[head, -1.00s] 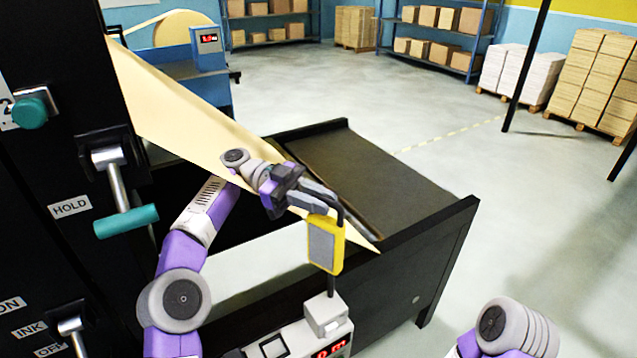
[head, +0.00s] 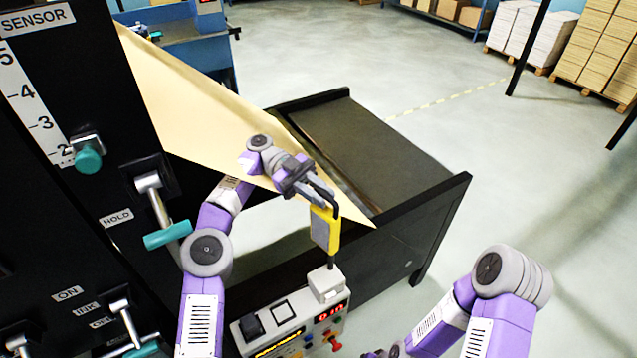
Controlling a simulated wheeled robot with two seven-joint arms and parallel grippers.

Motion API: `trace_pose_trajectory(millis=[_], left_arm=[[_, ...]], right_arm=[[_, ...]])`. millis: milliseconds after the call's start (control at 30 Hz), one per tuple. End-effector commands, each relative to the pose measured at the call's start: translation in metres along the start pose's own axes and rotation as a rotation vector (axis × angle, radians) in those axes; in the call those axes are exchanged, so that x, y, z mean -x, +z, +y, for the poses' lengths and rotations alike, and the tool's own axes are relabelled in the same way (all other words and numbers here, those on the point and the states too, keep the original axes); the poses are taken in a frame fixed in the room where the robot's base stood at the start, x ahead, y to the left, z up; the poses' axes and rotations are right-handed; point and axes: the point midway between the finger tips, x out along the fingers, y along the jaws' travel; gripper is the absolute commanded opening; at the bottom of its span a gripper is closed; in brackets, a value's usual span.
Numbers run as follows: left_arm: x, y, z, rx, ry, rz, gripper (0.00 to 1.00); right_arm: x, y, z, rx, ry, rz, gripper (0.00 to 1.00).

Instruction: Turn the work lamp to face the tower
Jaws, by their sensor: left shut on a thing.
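The work lamp (head: 325,230) is a yellow block with a grey panel on its left-hand face and a black bent bar on top. It stands upright on a thin post above a pale base on the control box. My left gripper (head: 322,193) is shut on the lamp's black top bar; the fingers partly hide the grip. The tower (head: 100,130) is the tall black machine body at the left, with a scale and teal-handled levers. The lamp's grey panel faces left and toward me.
The control box (head: 290,325) has a red display and buttons below the lamp. A cream paper web (head: 200,110) slopes behind my left arm toward a dark-railed bed (head: 370,150). Teal levers (head: 168,235) stick out from the tower. Open floor lies at the right.

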Motion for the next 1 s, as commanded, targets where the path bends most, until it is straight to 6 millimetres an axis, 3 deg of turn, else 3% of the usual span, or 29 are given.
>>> trace_pose_trajectory(millis=[567, 600, 700, 1000], left_arm=[[0.0006, 0.0003, -0.0008, -0.004, 0.002, 0.004, 0.00], [0.0006, 0.0003, -0.0008, -0.004, 0.002, 0.004, 0.23], [0.0007, 0.0002, -0.0005, -0.003, 0.002, 0.004, 0.38], [0.0016, -0.0011, 0.0002, -0.003, 0.002, 0.003, 0.40]], right_arm=[[0.0062, 0.0004, -0.0023, 0.000, 0.000, 0.000, 0.43], [0.0062, 0.0004, -0.0023, 0.000, 0.000, 0.000, 0.43], [0.0062, 0.0004, -0.0023, 0.000, 0.000, 0.000, 0.43], [0.0062, 0.0003, -0.0023, 0.000, 0.000, 0.000, 0.43]])
